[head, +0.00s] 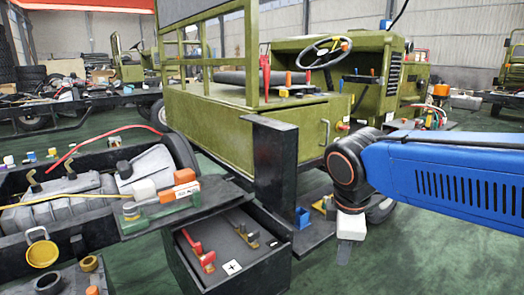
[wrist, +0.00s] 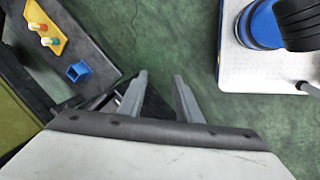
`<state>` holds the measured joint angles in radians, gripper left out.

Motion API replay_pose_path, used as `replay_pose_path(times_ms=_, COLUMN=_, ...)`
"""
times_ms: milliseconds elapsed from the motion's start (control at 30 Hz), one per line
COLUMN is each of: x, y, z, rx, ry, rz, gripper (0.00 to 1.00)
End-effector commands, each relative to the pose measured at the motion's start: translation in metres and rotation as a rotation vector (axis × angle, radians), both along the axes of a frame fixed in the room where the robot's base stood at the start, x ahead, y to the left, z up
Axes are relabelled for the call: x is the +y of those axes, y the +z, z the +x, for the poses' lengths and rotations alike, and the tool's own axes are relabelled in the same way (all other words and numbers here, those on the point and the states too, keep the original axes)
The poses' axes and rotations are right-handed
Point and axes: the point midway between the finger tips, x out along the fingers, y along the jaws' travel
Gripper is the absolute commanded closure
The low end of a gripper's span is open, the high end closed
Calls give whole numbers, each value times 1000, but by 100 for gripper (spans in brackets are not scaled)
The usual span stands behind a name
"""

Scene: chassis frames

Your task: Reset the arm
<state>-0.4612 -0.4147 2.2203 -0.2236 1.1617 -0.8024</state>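My gripper (wrist: 160,82) shows in the wrist view with its two grey fingers apart and nothing between them. Green floor and part of a dark object lie beyond the fingers. In the head view my gripper (head: 344,254) hangs at the end of my blue arm, right of centre, pointing down. It is in front of the olive-green vehicle (head: 210,125) and right of a dark platform. The fingers are too small there to read their spacing.
A small blue box (head: 301,218) sits on the dark platform left of my gripper; it also shows in the wrist view (wrist: 78,72). An open drawer (head: 262,276) holds red and grey parts. A dark upright panel (head: 275,170) stands beside it. Green floor is clear below my arm.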

Motion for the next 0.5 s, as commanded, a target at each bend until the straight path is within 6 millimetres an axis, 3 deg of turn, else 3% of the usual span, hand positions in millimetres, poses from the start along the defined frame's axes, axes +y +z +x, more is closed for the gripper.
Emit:
replay_pose_path(times_ms=200, x=-39, y=-14, z=-27, rx=-50, ry=-318, rz=129, gripper=69)
replay_pose_path(times_ms=500, x=-78, y=-37, z=-66, rx=-121, ry=-753, rz=308, gripper=69)
